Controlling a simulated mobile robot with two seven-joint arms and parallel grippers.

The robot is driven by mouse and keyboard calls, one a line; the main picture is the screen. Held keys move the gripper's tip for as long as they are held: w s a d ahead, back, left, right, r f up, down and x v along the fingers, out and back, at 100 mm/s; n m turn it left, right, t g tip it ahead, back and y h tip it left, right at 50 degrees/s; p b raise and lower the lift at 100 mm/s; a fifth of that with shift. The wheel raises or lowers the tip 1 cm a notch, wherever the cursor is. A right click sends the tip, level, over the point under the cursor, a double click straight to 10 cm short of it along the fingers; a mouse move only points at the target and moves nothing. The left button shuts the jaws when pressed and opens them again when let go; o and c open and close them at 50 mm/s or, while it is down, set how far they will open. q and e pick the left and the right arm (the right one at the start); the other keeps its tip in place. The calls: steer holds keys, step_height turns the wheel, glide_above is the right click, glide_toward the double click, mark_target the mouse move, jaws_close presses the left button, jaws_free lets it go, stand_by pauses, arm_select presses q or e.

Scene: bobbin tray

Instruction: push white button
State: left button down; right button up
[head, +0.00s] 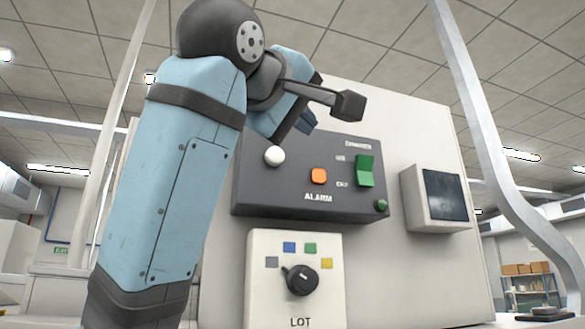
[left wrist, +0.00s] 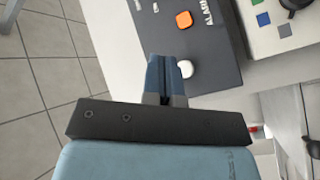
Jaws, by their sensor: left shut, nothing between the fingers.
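The white button (head: 274,156) is a round knob at the left end of the dark grey alarm panel (head: 275,195). In the left wrist view the white button (left wrist: 185,69) shows just right of the fingertips. My left gripper (head: 306,122) is up and right of the button in the head view, in front of the panel's upper edge. Its blue fingers also show in the left wrist view (left wrist: 162,62), closed together and empty. A small gap seems to lie between the fingertips and the button; contact cannot be told for sure. My right gripper is not in view.
Below is a white box with a black rotary dial (head: 301,280) marked LOT. A small screen (head: 445,195) is at the right. A grey post stands farther right.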

mark_target(281, 149)
arm_select(q)
steer(key=w, duration=0.2)
steer(key=w+a+p, duration=0.1)
steer(key=w, duration=0.2)
steer(key=w+a+p, duration=0.1)
steer(key=w, duration=0.2)
steer(key=shift+w+a+r, duration=0.1)
steer(key=shift+w+a, duration=0.15)
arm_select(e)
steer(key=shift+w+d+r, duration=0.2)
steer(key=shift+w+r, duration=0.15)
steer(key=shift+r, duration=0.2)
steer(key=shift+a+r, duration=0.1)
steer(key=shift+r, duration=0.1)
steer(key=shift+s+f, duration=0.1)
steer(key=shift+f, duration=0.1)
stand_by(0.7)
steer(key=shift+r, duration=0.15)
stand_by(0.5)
arm_select(q)
steer(key=shift+w+a, duration=0.1)
steer(key=shift+w, duration=0.05)
steer(key=shift+w, duration=0.25)
